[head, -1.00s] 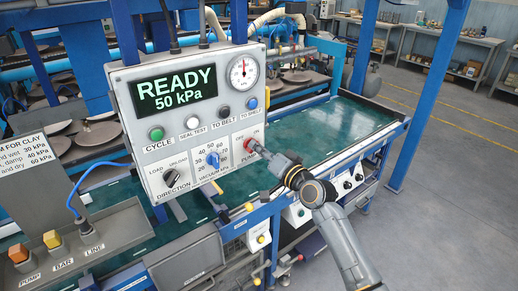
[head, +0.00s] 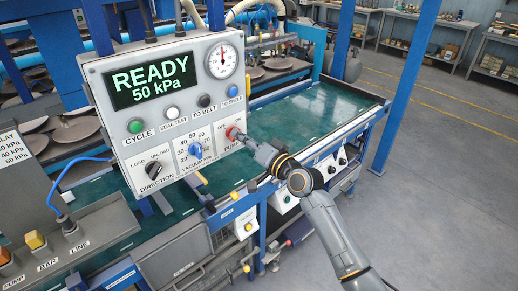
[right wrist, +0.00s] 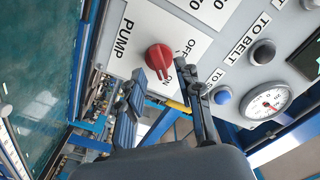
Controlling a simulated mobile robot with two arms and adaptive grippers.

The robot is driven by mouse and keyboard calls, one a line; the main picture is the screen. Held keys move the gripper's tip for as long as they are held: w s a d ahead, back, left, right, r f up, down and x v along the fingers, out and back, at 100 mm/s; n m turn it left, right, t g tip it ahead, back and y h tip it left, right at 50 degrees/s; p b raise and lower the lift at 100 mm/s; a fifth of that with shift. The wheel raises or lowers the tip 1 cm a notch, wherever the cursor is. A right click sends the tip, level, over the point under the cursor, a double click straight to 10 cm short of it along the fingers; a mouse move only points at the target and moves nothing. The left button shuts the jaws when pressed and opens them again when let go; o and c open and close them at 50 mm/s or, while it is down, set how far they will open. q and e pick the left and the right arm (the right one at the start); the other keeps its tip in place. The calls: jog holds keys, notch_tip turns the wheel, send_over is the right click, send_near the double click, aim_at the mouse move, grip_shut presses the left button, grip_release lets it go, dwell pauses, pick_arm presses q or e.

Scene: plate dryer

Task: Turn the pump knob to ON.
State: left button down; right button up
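The red pump knob (right wrist: 158,57) sits on a white plate marked PUMP, OFF and ON in the right wrist view. In the head view the knob (head: 232,132) is at the lower right of the grey control panel (head: 118,132), partly covered by my gripper. My right gripper (right wrist: 166,80) is open, with its two dark fingers apart. The knob lies just beyond the fingertips, between their lines; I cannot tell whether they touch it. In the head view my right gripper (head: 243,138) points at the knob from the lower right. My left gripper is not in view.
The panel display (head: 153,82) reads READY 50 kPa. A blue vacuum knob (head: 195,150) and a black direction knob (head: 153,170) are left of the pump knob. A pressure gauge (head: 222,61) and several buttons sit above. A green belt table (head: 310,115) lies behind.

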jog(key=v, duration=1.1)
jog(key=shift+w+a, duration=0.1)
jog(key=d+f+m+g+h+b, duration=0.1)
jog(key=d+f+h, duration=0.15)
jog(key=f, duration=0.95)
jog(key=d+f+g+h+b, duration=0.1)
jog(key=d+f+h, duration=0.15)
jog(key=f, duration=0.95)
jog(key=s+d+f+g+h, duration=0.1)
jog(key=s+d+f, duration=0.1)
jog(key=s+f, duration=0.35)
jog(key=s+d+f+g+h+b, duration=0.1)
jog(key=s+f, duration=0.1)
jog(key=f, duration=0.7)
jog(key=s+d+f+g+h, duration=0.1)
jog(key=s+d+f+g, duration=0.15)
jog(key=f, duration=0.55)
jog(key=s+d+f+n+g+h, duration=0.1)
jog(key=s+f+g, duration=0.1)
jog(key=s+f, duration=0.6)
jog(key=s+d+f+n+g+b, duration=0.1)
jog(key=s+f, duration=0.7)
jog(key=s, duration=1.2)
jog(key=s+d+f+n+g+h+b, duration=0.1)
jog(key=s+d+f+n+g, duration=0.2)
jog(key=s+f, duration=0.5)
jog(key=s+g, duration=0.1)
jog(key=s, duration=0.6)
jog(key=shift+f+h, duration=0.3)
jog(key=shift+f, duration=0.1)
